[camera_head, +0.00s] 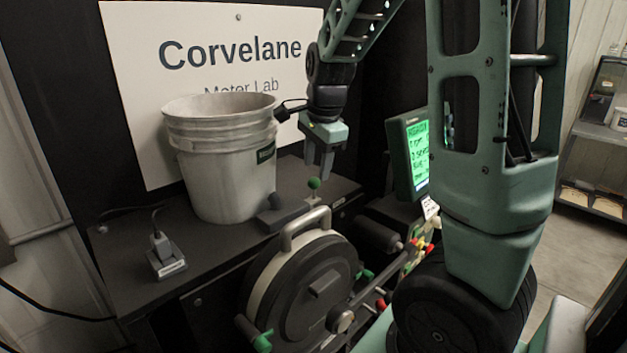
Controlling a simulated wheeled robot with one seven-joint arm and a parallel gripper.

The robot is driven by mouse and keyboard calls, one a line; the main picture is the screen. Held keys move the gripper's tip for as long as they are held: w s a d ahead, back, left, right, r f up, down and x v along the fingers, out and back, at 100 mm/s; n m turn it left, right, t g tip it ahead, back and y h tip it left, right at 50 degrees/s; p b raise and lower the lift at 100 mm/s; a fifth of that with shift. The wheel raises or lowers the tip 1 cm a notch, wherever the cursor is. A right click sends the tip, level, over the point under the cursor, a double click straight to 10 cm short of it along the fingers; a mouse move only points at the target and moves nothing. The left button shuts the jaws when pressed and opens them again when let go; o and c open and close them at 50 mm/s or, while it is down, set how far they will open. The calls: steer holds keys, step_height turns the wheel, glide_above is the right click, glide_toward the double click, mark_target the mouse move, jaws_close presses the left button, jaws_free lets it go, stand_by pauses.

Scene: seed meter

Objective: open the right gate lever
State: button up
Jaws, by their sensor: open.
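The round dark seed meter (305,300) with a grey loop handle on its upper rim stands at lower centre. My gripper (319,172) hangs above and behind it, fingers pointing down, open and empty. A lever with a green ball knob (314,183) stands upright just below my fingertips; I cannot tell whether they touch. Another green-tipped lever (263,342) is at the meter's lower left. A green knob (363,273) shows at its right side, partly hidden. None carries a readable label, so I cannot tell which is the right gate lever.
A white bucket (222,170) stands on the dark bench (125,270) left of my gripper. A small grey device with a cable (165,258) sits at left. A green-lit display (410,155) and red and yellow fittings (415,250) are at right. My arm hides part of the right side.

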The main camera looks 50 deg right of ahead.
mark_target(315, 178)
steer(key=f, duration=0.4)
steer(key=w+f, duration=0.1)
steer(key=f, duration=0.1)
steer(key=shift+d, duration=0.15)
